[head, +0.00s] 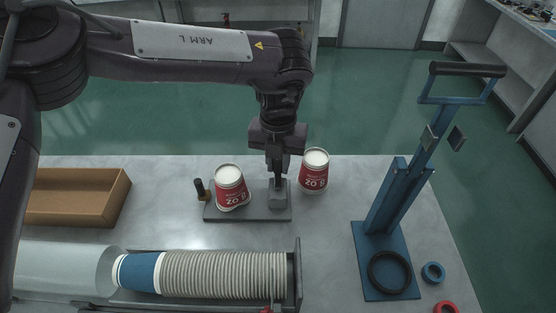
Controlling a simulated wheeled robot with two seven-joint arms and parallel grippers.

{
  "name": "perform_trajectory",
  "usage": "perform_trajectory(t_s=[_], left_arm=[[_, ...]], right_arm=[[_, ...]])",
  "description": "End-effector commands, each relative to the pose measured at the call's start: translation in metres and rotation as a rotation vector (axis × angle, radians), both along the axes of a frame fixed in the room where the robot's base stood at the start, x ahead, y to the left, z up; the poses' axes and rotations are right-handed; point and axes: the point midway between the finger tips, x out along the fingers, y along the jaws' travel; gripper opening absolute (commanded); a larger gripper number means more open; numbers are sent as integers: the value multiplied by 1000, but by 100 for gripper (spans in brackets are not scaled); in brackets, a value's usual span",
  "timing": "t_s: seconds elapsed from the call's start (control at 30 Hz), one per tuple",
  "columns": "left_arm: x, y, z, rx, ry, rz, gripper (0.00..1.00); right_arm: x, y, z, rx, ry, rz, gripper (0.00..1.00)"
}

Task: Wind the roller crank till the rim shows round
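My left gripper (278,172) reaches down from above to a grey block (279,197) on the right part of a small grey base plate (245,214). Its fingers look close together at the top of the block; what is between them is hidden. A red-labelled white paper cup (230,188) stands on the plate left of the gripper, its pale top facing up. A black knob on a brass-coloured foot (200,188) is at the plate's left end; I cannot tell whether it is the crank. The rim's roundness is too small to judge. My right gripper is not in view.
A second red-labelled cup (314,172) stands close right of the gripper. A blue lever press (388,220) with a black ring (389,272) stands at right. A cup stack (225,274) lies in front, a brown tray (75,198) at left. Bare table lies between plate and press.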

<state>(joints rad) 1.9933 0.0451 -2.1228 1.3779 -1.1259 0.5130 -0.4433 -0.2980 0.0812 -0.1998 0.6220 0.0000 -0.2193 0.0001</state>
Motion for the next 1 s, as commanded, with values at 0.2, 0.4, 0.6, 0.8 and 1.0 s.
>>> perform_trajectory(t_s=[0.2,0.4,0.6,0.8,1.0], left_arm=[[0,0,0,0,-1,0,0],[0,-1,1,0,-1,-23,0],[1,-5,2,-1,-2,-112,0],[-1,-12,2,-2,-2,-272,0],[-3,-19,2,-2,-2,-461,0]], right_arm=[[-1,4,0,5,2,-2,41],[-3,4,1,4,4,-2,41],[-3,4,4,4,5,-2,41],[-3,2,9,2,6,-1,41],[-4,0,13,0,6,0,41]])
